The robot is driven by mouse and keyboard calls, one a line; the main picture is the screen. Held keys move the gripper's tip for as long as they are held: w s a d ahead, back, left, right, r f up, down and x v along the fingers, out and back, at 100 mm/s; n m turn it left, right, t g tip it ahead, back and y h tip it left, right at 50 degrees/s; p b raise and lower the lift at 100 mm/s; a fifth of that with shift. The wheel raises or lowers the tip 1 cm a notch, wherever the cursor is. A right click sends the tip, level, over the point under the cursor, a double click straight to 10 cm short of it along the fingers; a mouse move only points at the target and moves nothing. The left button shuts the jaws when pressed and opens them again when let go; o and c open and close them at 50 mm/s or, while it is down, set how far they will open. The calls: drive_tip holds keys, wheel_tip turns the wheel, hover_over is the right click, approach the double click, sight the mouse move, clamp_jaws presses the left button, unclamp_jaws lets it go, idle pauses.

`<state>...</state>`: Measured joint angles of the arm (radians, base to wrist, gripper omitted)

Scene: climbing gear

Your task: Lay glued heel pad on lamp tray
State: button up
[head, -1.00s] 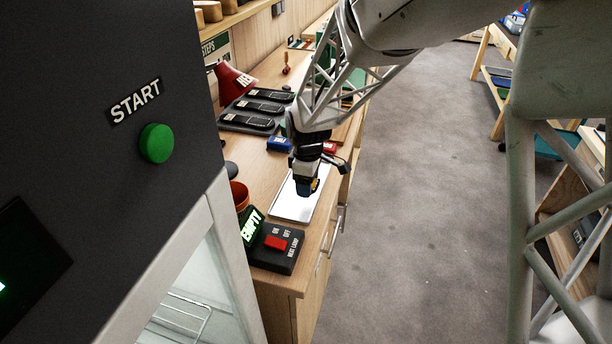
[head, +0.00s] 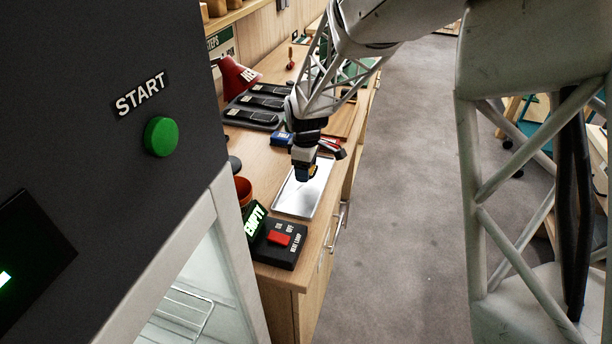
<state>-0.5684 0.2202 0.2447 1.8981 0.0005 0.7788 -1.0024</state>
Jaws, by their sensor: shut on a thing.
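The lamp tray (head: 296,204) is a shallow silver rectangle lying on the workbench in the head view, at the bench's front edge. My gripper (head: 305,178) points down over the far part of the tray. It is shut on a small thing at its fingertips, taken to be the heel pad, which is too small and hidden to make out. I cannot tell whether it touches the tray. No glue can be made out.
A heat lamp switch box (head: 278,243) with a red switch and a lit EMPTY sign (head: 254,221) stand nearer than the tray. An orange-brown pot (head: 243,188) is left of it. A blue block (head: 281,139), dark soles (head: 251,116) and a red lamp shade (head: 235,77) are farther back.

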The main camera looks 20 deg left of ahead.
drive_tip(key=shift+f, duration=1.55)
drive_tip(key=shift+f, duration=0.1)
drive_tip(key=o, duration=0.9)
wheel_tip(320, 180, up, 12)
drive_tip(key=shift+f, duration=0.1)
drive_tip(key=shift+r, duration=0.25)
